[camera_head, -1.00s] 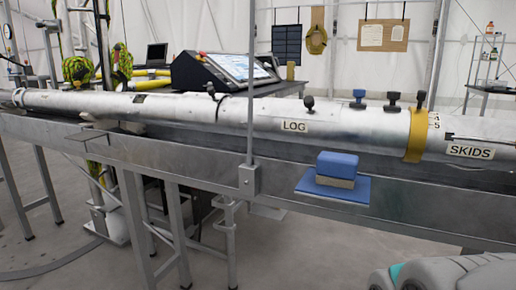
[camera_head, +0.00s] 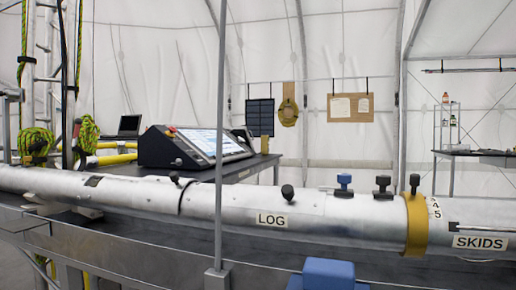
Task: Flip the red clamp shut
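I cannot make out a red clamp in this view. A long silver tube (camera_head: 330,215) runs across the picture, with labels reading LOG and SKIDS. On its top are a black knob (camera_head: 287,192), a blue knob (camera_head: 344,184) and another black knob (camera_head: 383,186). A yellow band (camera_head: 416,225) wraps around the tube at right, with a dark knob (camera_head: 415,183) above it. My gripper is not in view.
A metal rail (camera_head: 150,262) lies below the tube, and a thin upright pole (camera_head: 219,120) stands before it. A blue block (camera_head: 328,274) is at the bottom edge. Behind are a console (camera_head: 190,147), a dark table (camera_head: 270,161) and a shelf (camera_head: 447,125) at right.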

